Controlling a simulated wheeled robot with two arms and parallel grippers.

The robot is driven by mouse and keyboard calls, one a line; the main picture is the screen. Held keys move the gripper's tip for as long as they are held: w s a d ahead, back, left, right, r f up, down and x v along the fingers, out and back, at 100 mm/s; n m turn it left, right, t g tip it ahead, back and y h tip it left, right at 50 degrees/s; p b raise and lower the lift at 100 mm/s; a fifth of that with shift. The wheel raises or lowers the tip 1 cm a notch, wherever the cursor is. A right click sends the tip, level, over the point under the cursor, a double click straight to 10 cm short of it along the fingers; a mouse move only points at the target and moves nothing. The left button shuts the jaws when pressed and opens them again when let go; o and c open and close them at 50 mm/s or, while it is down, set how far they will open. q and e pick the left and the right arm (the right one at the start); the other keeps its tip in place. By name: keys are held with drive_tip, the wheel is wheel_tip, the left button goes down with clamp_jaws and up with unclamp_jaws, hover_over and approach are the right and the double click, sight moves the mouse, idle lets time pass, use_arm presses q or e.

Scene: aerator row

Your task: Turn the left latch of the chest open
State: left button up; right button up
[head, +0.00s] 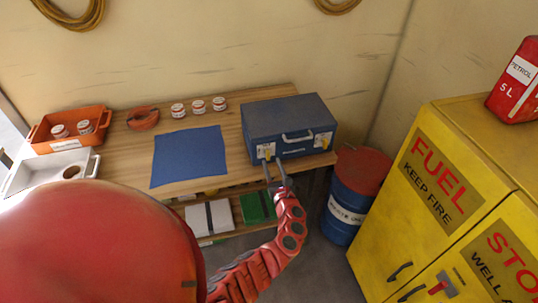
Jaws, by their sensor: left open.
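The blue chest (288,117) stands closed at the right end of the wooden bench, with a pale carry handle on its front. Its left latch (265,151) and right latch (322,140) are yellowish plates on the front face. My left gripper (271,164) is open, its two grey fingers pointing up at the left latch from just below and in front. I cannot tell whether the fingers touch the latch. My red arm reaches up to it from the lower left. My right gripper is not in view.
A blue mat (188,156) lies on the bench (226,122) left of the chest, with several small tins behind it. An orange crate (67,131) is at far left. A blue drum (345,212) and yellow cabinet (440,190) stand to the right.

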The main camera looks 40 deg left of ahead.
sight(269, 155)
use_arm(q)
drive_tip(key=shift+b+x, duration=0.45)
drive_tip(key=shift+x, duration=2.05)
clamp_jaws()
